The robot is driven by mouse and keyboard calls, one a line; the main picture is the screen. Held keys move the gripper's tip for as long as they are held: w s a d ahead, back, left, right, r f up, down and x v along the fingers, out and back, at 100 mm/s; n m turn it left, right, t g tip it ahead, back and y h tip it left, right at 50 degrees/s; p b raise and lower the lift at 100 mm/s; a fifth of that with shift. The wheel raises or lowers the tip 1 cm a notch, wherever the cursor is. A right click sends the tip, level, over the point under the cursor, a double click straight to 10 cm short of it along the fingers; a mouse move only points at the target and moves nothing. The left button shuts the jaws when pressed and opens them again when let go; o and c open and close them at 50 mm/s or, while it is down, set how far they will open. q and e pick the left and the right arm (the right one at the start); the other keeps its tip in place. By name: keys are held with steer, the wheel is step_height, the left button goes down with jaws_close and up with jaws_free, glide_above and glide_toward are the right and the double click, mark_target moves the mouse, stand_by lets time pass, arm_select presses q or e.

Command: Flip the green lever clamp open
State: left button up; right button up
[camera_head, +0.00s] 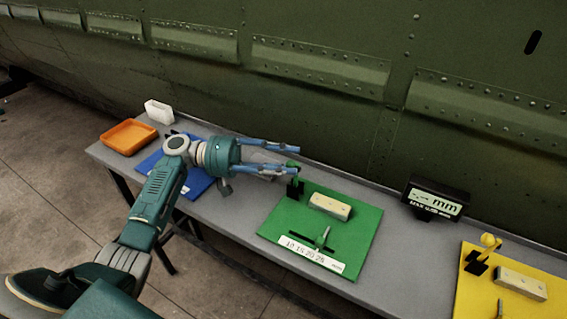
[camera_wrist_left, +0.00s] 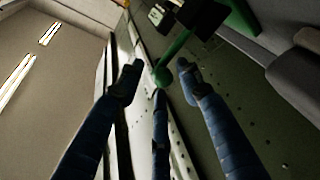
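The green lever clamp (camera_head: 293,186) stands at the back left corner of the green board (camera_head: 275,222). Its black base sits on the board, and its green lever with a round knob shows near my fingertips. My left gripper (camera_head: 297,161) reaches in from the left at the clamp's height, its blue fingers spread. In the left wrist view, the green knob (camera_wrist_left: 163,77) lies between the open fingertips (camera_wrist_left: 160,72), with a gap to the fingers at either side. I cannot tell whether the third finger touches it. My right gripper is not in view.
A beige block (camera_head: 330,206) and a scale strip lie on the green board. A blue board (camera_head: 197,184), an orange tray (camera_head: 129,137) and a white box (camera_head: 159,111) are left. A black display (camera_head: 435,199) and a yellow board (camera_head: 480,290) are right. The fuselage wall rises behind.

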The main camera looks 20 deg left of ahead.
arm_select(q)
steer(key=shift+f, duration=0.1)
steer(key=v, duration=1.2)
stand_by(0.4)
